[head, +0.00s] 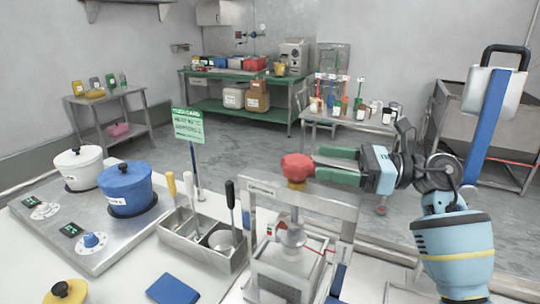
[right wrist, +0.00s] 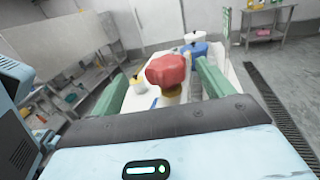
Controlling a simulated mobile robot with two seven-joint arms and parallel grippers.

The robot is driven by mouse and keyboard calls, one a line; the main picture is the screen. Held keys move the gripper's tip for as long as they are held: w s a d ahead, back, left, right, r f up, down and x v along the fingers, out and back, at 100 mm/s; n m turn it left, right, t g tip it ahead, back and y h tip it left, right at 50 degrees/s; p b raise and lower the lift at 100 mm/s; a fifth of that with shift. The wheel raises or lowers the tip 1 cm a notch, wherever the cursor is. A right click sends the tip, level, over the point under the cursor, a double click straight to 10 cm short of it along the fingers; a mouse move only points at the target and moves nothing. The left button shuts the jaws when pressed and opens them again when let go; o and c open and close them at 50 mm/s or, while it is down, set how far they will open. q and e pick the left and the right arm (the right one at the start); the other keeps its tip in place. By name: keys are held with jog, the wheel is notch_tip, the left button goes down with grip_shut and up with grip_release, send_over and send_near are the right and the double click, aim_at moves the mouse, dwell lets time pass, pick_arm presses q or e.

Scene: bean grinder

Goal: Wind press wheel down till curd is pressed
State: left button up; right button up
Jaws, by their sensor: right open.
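The press (head: 346,215) is a metal frame at the front edge of the white counter. Its red lobed wheel (head: 297,167) sits on top of a brass-coloured collar. Below the crossbar, a rounded grey part (head: 291,236) stands over a metal box (head: 284,265); I cannot make out the curd. My right gripper (head: 317,164) is open, its green fingers level with the wheel and pointing at its right side. In the right wrist view the red wheel (right wrist: 167,70) appears between the fingers, with gaps on both sides. My left gripper is not in view.
A metal tray with handled tools (head: 205,240) stands left of the press. A hob holds a blue pot (head: 126,188) and a white pot (head: 79,167). A green sign (head: 188,125) rises behind the tray. A blue cloth (head: 174,288) lies in front.

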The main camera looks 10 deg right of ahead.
aim_at(289, 158)
jog(key=shift+w+a+f, duration=0.35)
jog(key=shift+w+f, duration=0.05)
jog(key=shift+w, duration=0.05)
jog(key=shift+s, duration=0.1)
jog(key=shift+a+r, duration=0.1)
jog(key=shift+a, duration=0.2)
jog(key=p+x, duration=0.1)
jog(key=x, duration=0.5)
jog(key=shift+d, duration=0.1)
jog(key=shift+w+a, duration=0.3)
jog(key=shift+a, duration=0.25)
jog(key=shift+f, duration=0.2)
